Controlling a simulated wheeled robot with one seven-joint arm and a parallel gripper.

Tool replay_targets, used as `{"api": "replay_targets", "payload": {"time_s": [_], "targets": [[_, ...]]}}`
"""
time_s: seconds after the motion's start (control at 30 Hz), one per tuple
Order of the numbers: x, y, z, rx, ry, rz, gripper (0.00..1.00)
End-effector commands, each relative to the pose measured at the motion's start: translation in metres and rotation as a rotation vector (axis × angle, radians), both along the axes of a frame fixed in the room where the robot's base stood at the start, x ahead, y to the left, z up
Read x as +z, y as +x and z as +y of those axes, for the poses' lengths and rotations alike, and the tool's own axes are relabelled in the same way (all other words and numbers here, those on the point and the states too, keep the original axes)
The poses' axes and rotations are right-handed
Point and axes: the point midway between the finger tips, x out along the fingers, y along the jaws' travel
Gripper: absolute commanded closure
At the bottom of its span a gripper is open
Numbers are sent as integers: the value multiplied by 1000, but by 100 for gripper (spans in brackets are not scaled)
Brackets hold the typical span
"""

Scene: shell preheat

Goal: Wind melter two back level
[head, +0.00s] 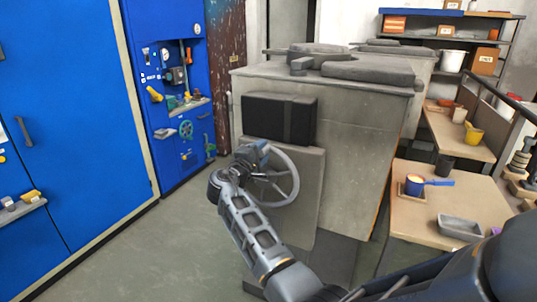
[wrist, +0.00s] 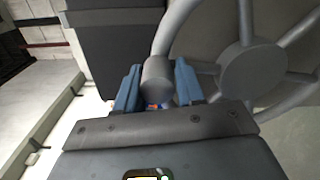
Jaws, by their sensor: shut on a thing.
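A large grey melter (head: 355,135) stands in the middle of the head view, with a lid on top. Its edges look slanted, but I cannot tell how far it is tilted. A grey spoked handwheel (head: 295,178) is on its front. My gripper (head: 257,151) is at the wheel's upper left rim. In the wrist view the wheel's hub (wrist: 252,70) is on the right. A short round grip knob (wrist: 157,78) on the rim sits between the two blue fingers of my gripper (wrist: 158,88), which is shut on it.
A black panel (head: 279,118) sits just above the wheel. A second grey unit (head: 415,60) stands behind. Blue cabinets (head: 70,110) line the left; floor between is clear.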

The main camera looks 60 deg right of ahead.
Motion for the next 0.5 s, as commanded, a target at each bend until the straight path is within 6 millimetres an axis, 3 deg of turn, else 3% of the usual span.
{"api": "replay_targets", "payload": {"time_s": [0.5], "targets": [[7, 10, -3, -5, -18, 96, 100]]}}
